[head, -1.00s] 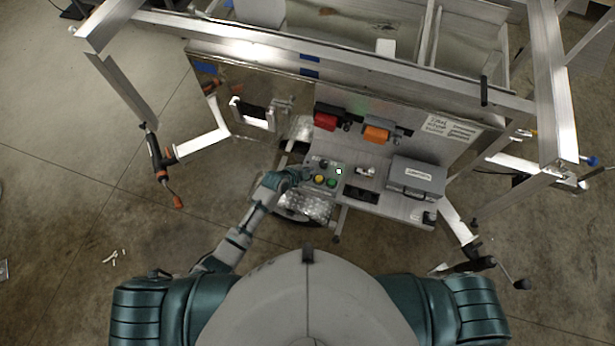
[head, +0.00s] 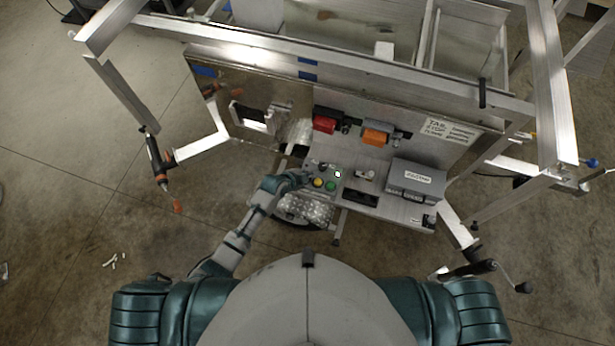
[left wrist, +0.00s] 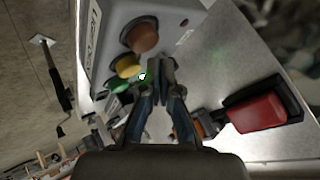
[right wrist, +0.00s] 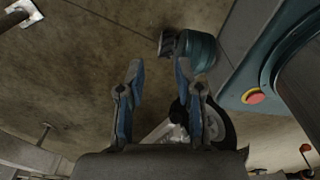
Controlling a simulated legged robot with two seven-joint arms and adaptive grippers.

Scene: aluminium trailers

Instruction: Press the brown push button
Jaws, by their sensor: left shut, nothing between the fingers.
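The brown push button (left wrist: 143,37) is a round dome on a grey control box (left wrist: 107,45) in the left wrist view. It stands in a row with a yellow button (left wrist: 127,66) and a green button (left wrist: 118,86). My left gripper (left wrist: 163,68) is shut and empty, its tips beside the buttons, just below and right of the brown one; contact cannot be told. In the head view my left gripper (head: 303,177) is at the box's left side and seems to hide the brown button. My right gripper (right wrist: 158,75) is open and empty above the floor.
A red device (head: 324,121) and an orange device (head: 375,136) are mounted behind the box. A grey case (head: 416,178) stands to the right. Aluminium trailer rails (head: 340,65) frame the workspace. A wheel (right wrist: 207,122) is near my right gripper.

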